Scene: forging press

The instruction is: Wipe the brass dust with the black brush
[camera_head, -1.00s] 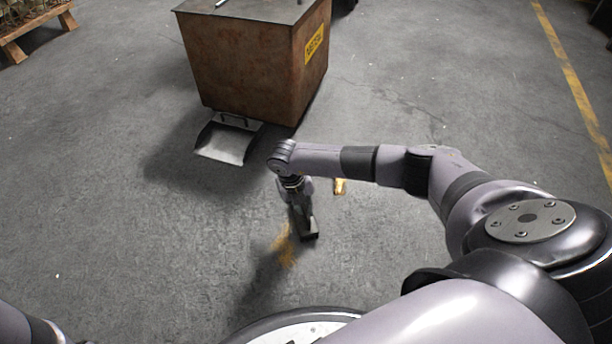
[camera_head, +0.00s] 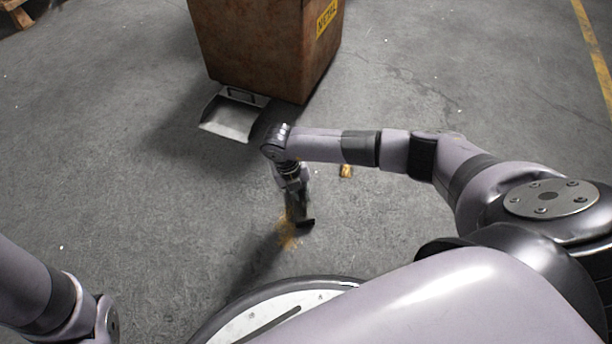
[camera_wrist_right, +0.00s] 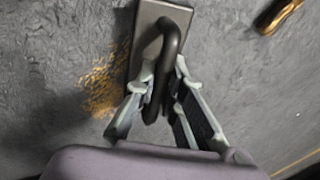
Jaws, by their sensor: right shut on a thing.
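My right gripper (camera_head: 296,200) points down and is shut on the handle of the black brush (camera_head: 306,222). In the right wrist view the black curved handle sits between the fingers (camera_wrist_right: 162,95), and the brush's flat grey-black block (camera_wrist_right: 147,32) extends beyond them. The brass dust (camera_head: 288,236) is a golden smear on the floor just left of and below the brush. It also shows left of the brush in the right wrist view (camera_wrist_right: 101,88). I cannot tell whether the bristles touch the floor. My left arm enters at lower left; its gripper is out of frame.
A metal dustpan (camera_head: 230,118) lies in front of a rusty bin (camera_head: 262,50) with a yellow label. A wooden pallet (camera_head: 20,12) is at top left. The floor at left is clear.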

